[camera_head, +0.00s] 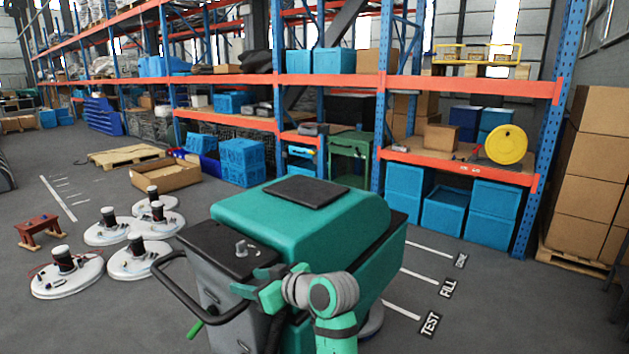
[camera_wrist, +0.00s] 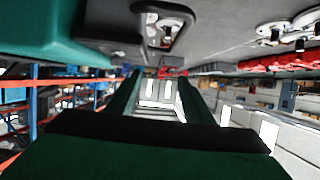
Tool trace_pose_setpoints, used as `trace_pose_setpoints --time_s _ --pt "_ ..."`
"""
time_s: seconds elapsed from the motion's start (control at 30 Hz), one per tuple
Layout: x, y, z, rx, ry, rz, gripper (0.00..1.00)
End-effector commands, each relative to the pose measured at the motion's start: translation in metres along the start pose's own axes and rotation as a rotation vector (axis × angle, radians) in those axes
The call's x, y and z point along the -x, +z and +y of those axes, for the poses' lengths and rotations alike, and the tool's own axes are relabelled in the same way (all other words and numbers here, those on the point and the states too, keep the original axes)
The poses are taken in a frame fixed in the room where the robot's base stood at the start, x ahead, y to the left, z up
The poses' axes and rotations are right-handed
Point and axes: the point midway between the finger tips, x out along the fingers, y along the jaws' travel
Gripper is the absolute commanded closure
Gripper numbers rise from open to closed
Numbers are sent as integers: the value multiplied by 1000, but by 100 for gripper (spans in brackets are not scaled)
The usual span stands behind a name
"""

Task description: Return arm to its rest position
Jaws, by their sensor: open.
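My arm is bent in the lower middle of the head view, in front of the scrubber. My gripper (camera_head: 252,281) is at its left end, pointing left beside the scrubber's grey rear tank (camera_head: 215,290). In the wrist view my gripper (camera_wrist: 159,78) has its two green fingers apart, with nothing between them. The scrubber (camera_head: 300,215) has a teal body and a black rear lid (camera_head: 232,243) with a small grey fitting (camera_head: 242,249) on it. I cannot tell whether the gripper touches the tank.
A black looped handle (camera_head: 168,287) sticks out at the scrubber's left. White round floor machines (camera_head: 64,277) and a red stool (camera_head: 38,229) stand to the left. Shelving with an orange beam (camera_head: 460,169) and blue bins (camera_head: 445,208) is behind.

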Motion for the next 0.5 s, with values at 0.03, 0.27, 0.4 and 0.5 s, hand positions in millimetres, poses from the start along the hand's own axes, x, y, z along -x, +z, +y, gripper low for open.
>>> trace_pose_setpoints --time_s 0.03,0.27,0.4,0.5 --pt "-3 6 -1 -12 4 4 53" --pt "-11 34 0 -68 40 28 53" --pt "-17 56 0 -111 68 45 53" --pt "-21 77 -2 -148 95 58 53"
